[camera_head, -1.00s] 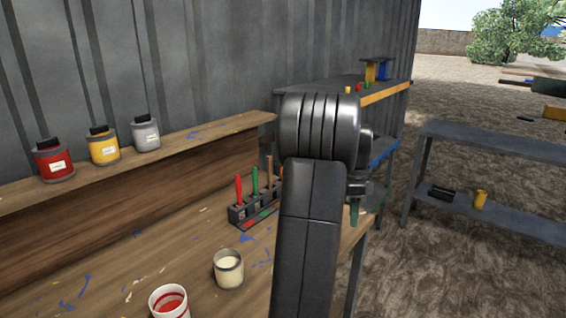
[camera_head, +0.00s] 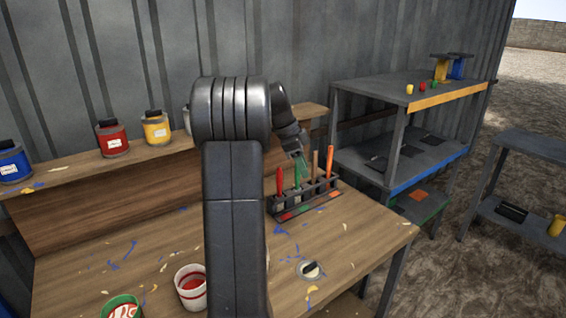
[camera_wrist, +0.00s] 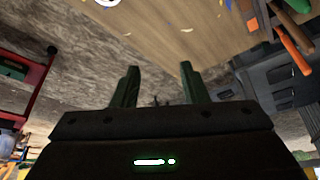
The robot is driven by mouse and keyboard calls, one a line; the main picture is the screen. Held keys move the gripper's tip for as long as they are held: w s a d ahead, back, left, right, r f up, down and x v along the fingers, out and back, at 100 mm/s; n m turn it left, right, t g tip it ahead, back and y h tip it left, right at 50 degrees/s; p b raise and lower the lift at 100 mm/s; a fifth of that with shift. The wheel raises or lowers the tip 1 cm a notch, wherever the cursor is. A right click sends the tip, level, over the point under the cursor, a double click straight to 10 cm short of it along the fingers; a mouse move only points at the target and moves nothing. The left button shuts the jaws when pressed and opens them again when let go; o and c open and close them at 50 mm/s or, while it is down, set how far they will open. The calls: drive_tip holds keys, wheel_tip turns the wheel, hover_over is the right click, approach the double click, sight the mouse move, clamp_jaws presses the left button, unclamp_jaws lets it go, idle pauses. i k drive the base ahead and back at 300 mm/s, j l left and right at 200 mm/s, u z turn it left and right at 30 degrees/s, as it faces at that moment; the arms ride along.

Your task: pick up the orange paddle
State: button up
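The orange paddle (camera_head: 330,160) stands upright at the right end of a dark rack (camera_head: 304,199) on the wooden bench. A brown paddle (camera_head: 315,165), a green paddle (camera_head: 297,175) and a red paddle (camera_head: 280,182) stand to its left. My gripper (camera_head: 303,160) is above the rack, left of the orange handle and apart from it. In the wrist view, the fingers (camera_wrist: 160,88) are spread with nothing between them. The orange handle (camera_wrist: 290,43) shows at the upper right there, outside the fingers. The paddles' lower ends are partly hidden by the rack.
The wooden bench (camera_head: 130,262) holds a red-and-white cup (camera_head: 190,287), a green-rimmed cup (camera_head: 122,307) and a pale pot (camera_head: 310,270). Jars, including a red one (camera_head: 112,138), line the back ledge. A metal shelf (camera_head: 400,90) stands behind right. Air above the bench's right front is clear.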

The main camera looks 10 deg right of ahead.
sight(330, 151)
drive_tip(key=i+l+u, duration=0.1)
drive_tip(key=l+u, duration=0.3)
drive_tip(key=l, duration=0.2)
drive_tip(key=l+u, duration=0.4)
drive_tip(key=l, duration=0.15)
drive_tip(key=l+u, duration=0.4)
drive_tip(key=l, duration=0.2)
drive_tip(key=k+l, duration=0.1)
drive_tip(key=l, duration=0.3)
drive_tip(key=k+l, duration=0.1)
drive_tip(key=l, duration=0.75)
drive_tip(key=k+u, duration=0.05)
